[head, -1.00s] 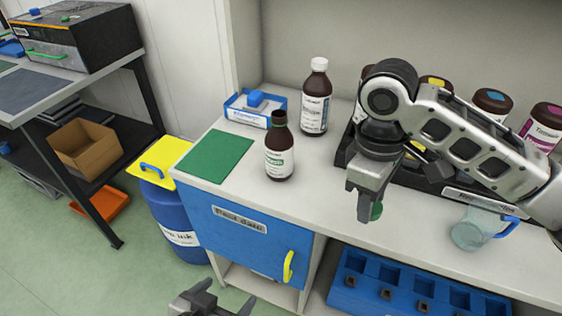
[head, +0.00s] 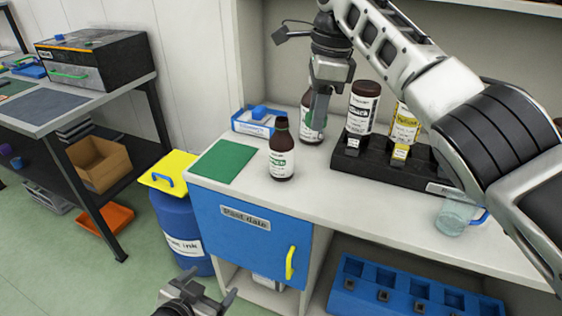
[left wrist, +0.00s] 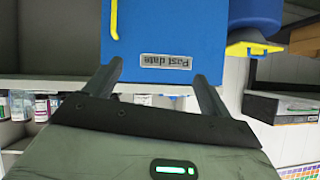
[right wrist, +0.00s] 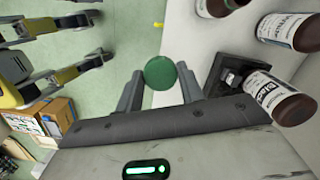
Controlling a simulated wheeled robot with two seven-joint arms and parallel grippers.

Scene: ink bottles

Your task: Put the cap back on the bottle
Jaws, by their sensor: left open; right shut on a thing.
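The brown bottle (head: 281,152) with a green-printed label stands upright on the white counter, its dark neck bare, in the head view. My right gripper (head: 319,112) is up and to the right of it, above the counter and in front of another brown bottle. It is shut on a green cap (right wrist: 160,72), which sits between the fingertips in the right wrist view. The cap is apart from the bottle. My left gripper (head: 207,299) is open and empty, low in front of the cabinet; the left wrist view shows its spread fingers (left wrist: 160,82).
A second brown bottle (head: 306,125) stands partly hidden behind my right gripper. A black rack (head: 375,168) with ink bottles is to the right, with a clear jug (head: 455,215) nearby. A green mat (head: 222,161) and blue-white tray (head: 240,124) lie left. A blue door (head: 225,238) is below.

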